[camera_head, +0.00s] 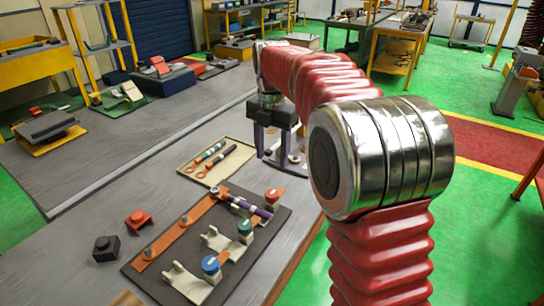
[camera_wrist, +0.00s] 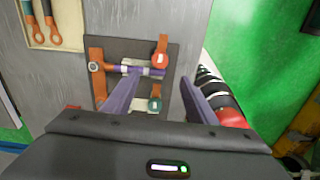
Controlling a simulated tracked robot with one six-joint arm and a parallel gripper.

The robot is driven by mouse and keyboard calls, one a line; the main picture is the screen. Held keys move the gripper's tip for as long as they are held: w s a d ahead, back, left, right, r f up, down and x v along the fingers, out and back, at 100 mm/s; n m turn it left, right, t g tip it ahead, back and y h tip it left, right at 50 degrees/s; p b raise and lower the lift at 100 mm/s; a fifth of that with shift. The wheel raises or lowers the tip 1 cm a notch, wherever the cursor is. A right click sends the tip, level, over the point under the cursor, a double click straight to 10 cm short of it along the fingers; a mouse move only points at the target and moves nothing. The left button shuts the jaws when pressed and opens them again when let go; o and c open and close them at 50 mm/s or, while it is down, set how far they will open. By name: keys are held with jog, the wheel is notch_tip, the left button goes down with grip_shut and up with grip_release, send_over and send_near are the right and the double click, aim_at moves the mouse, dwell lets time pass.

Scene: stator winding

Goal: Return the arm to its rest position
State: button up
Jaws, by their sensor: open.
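My arm, with red ribbed sleeves and a shiny metal joint, rises at the right of the head view and reaches over the grey bench. My gripper (camera_head: 278,156) points down beyond the dark fixture board (camera_head: 150,262), above the bench near the tool tray. Its fingers are apart, with nothing between them. In the wrist view the gripper (camera_wrist: 160,78) is also open and empty. A purple rod (camera_head: 252,208) lies across the far end of the board; it also shows in the wrist view (camera_wrist: 115,68). Parts of the bench behind my arm are hidden.
The board carries an orange strip (camera_head: 178,232), cream brackets (camera_head: 220,242), and red (camera_head: 273,196), teal (camera_head: 245,229) and blue (camera_head: 210,265) knobs. A shallow tray (camera_head: 187,172) holds two handled tools. A red block (camera_head: 139,219) and a black block (camera_head: 106,248) stand left. Bare bench lies further left.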

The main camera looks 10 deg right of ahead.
jog(key=s+f+m+t, duration=0.2)
jog(key=s+m+t, duration=0.3)
jog(key=s+m, duration=2.1)
jog(key=shift+s+m+t, duration=0.3)
jog(key=shift+s, duration=1.85)
